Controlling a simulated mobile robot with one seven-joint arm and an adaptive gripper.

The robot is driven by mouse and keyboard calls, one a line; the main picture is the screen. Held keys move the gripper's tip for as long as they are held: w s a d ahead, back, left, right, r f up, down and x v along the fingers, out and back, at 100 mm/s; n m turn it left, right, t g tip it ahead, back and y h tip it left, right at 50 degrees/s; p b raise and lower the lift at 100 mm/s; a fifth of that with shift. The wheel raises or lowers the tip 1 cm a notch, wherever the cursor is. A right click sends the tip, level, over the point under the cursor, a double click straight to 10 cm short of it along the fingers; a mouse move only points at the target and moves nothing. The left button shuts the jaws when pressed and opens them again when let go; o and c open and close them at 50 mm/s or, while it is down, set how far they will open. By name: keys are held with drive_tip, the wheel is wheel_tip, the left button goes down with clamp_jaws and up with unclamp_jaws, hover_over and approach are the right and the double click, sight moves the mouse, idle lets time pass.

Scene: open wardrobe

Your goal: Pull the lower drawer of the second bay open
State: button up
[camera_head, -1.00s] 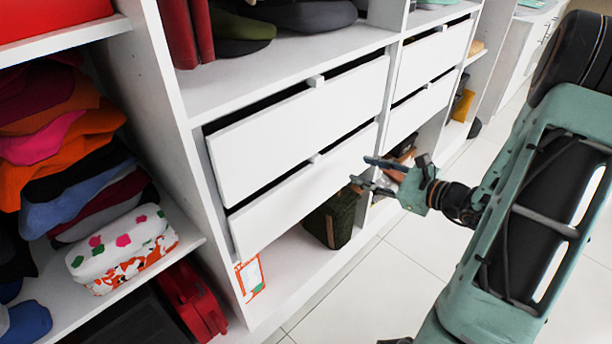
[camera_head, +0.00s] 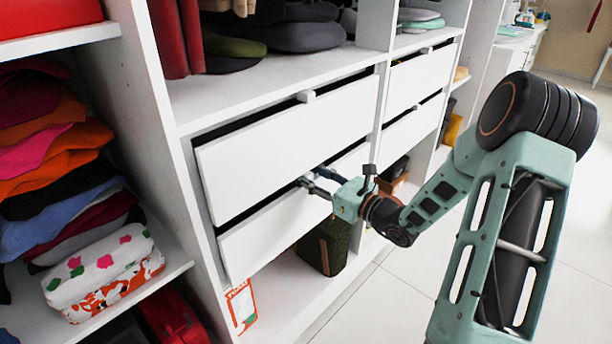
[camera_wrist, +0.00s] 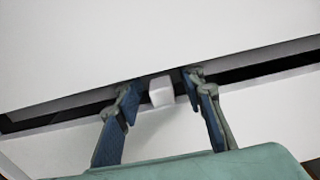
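The lower drawer (camera_head: 262,244) of the second bay is a white front under the upper drawer (camera_head: 290,137). A dark gap shows along its top edge, and it looks nearly closed. Its small white block handle (camera_wrist: 161,91) sits at the top edge in the wrist view. My gripper (camera_head: 313,181) is at this handle in the head view. In the wrist view my gripper (camera_wrist: 160,92) is open, with one blue-grey finger on each side of the handle and a gap on both sides. The fingers partly hide the handle in the head view.
A dark green box (camera_head: 328,245) stands on the shelf below the drawer. Folded clothes (camera_head: 60,170) fill the left bay. Another pair of drawers (camera_head: 420,78) is to the right. The tiled floor (camera_head: 385,310) in front is clear.

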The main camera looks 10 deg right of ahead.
drive_tip(key=shift+w+a, duration=0.25)
drive_tip(key=shift+w, duration=0.05)
drive_tip(key=shift+c, duration=0.4)
clamp_jaws()
